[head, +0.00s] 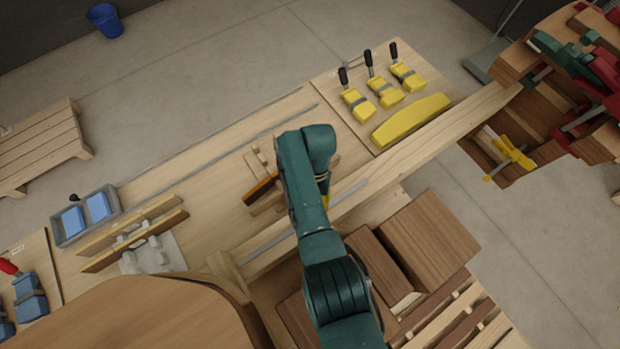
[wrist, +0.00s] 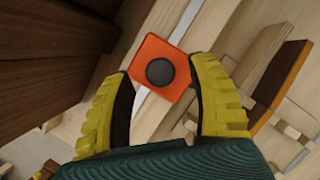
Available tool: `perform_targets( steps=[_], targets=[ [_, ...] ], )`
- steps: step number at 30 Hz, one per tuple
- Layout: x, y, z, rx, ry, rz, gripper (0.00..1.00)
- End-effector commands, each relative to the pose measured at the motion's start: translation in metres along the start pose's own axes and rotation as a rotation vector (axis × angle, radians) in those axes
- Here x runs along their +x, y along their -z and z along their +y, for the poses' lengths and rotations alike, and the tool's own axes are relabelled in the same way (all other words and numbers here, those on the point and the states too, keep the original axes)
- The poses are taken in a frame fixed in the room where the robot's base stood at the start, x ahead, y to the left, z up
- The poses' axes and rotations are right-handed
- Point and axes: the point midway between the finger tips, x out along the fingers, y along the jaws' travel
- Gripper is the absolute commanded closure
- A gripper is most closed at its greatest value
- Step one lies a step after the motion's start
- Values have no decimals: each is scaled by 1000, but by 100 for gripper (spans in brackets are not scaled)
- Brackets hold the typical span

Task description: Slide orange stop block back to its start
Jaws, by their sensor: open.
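The orange stop block (wrist: 146,50) shows in the wrist view as a small orange piece with a dark round knob on top. It sits over a pale metal strip (wrist: 184,22) on a wooden beam. My gripper (wrist: 161,72) is open, with its yellow ribbed fingers to the left and right of the block. The right fingertip is close to the block; contact cannot be told. In the head view my arm hides the block, and only a bit of yellow finger of my gripper (head: 325,199) shows.
An orange-edged wooden piece (wrist: 279,88) stands right of the gripper in the wrist view. Dark wooden blocks (head: 425,238) lie beside the beam. Yellow clamps (head: 383,92) and a yellow bar (head: 411,121) lie on a board at the bench's upper right.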

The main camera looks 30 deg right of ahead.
Motion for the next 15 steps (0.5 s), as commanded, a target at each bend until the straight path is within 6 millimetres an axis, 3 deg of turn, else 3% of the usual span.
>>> perform_targets(
  steps=[3,11,15],
  targets=[
    [10,0,0,0,0,1,42],
    [11,0,0,0,1,1,42],
    [11,0,0,0,0,1,66]
  ],
)
